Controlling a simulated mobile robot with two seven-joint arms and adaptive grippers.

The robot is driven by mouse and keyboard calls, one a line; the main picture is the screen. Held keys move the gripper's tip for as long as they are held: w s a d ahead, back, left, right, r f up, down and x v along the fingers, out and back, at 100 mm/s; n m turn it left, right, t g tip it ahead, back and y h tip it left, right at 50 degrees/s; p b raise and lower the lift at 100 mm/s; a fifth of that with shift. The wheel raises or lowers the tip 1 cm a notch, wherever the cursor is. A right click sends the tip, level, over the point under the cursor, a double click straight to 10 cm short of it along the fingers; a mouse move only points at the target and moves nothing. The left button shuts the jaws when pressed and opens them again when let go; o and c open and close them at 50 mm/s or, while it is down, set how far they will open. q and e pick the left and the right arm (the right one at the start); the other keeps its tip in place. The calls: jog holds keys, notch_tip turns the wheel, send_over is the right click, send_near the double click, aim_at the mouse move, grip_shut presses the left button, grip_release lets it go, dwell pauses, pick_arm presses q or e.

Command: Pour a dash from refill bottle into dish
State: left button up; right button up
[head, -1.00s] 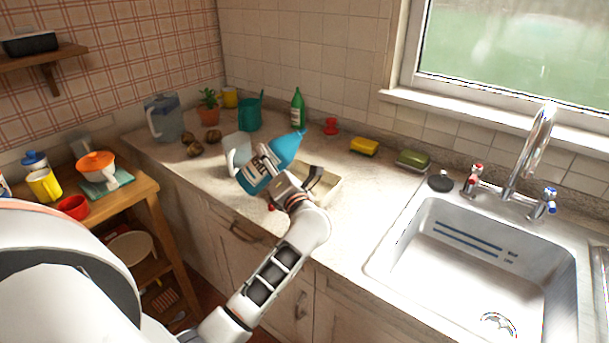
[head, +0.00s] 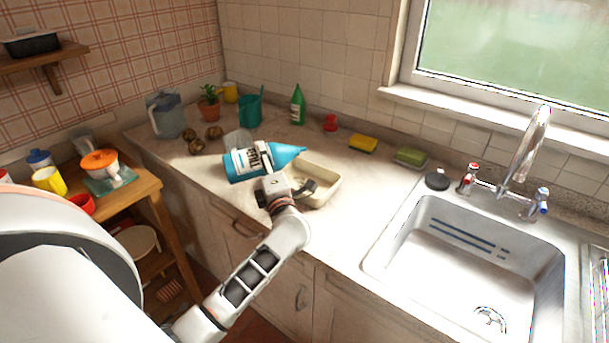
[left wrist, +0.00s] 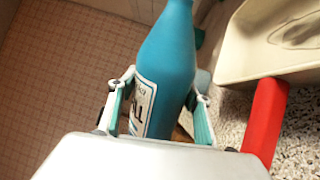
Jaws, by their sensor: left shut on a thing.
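The refill bottle (head: 245,164) is blue with a white label and a tapered blue nozzle. In the head view it lies almost level in the air, nozzle to the right, near the dish's back left edge. My left gripper (head: 268,172) is shut around its body, and the left wrist view shows fingers on both sides of the bottle (left wrist: 168,65). The dish (head: 327,188) is a shallow cream rectangular tray on the counter, partly hidden by my gripper. Its corner shows in the left wrist view (left wrist: 240,68). I cannot see any liquid flowing. My right gripper is not in view.
A clear container (head: 238,139) stands behind the bottle. A green bottle (head: 298,105), a yellow sponge (head: 363,144) and a green sponge (head: 411,157) line the back. The sink (head: 470,255) is at right. Counter between dish and sink is clear.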

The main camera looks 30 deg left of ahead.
pick_arm(q)
jog(key=shift+r+m, duration=0.1)
jog(key=shift+m, duration=0.3)
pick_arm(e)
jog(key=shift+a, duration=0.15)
pick_arm(q)
jog(key=shift+m, duration=0.4)
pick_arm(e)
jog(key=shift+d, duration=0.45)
pick_arm(q)
jog(key=shift+r+m, duration=0.1)
jog(key=shift+m, duration=0.2)
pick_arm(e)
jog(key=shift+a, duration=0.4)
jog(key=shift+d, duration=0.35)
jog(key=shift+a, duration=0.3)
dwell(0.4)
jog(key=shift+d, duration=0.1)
